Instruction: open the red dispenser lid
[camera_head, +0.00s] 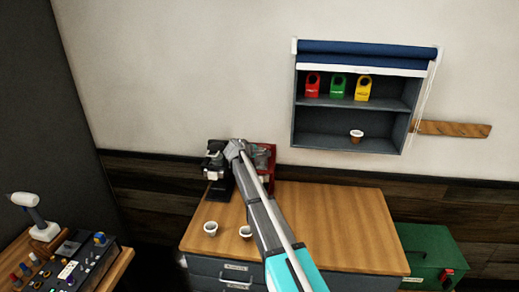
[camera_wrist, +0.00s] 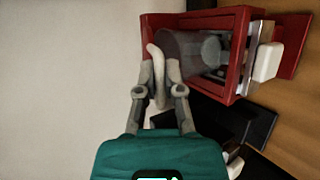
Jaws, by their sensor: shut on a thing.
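The red dispenser (camera_head: 272,153) stands at the back of the wooden-topped cabinet, partly hidden by my arm. In the wrist view its red frame (camera_wrist: 247,50) surrounds a clear, greyish cylinder (camera_wrist: 190,48). A pale curved lid handle (camera_wrist: 154,56) sticks out at the cylinder's near end. My gripper (camera_wrist: 160,73) has its fingers on either side of this handle and is shut on it. My gripper also shows in the head view (camera_head: 236,150), at the dispenser's left side. Whether the lid is raised cannot be told.
A black brewer (camera_head: 214,165) stands just left of the dispenser. Two white cups (camera_head: 210,228) sit on the cabinet top (camera_head: 340,215), whose right part is clear. A wall shelf (camera_head: 330,118) holds red, green and yellow items and a cup. A green box (camera_head: 425,250) stands right.

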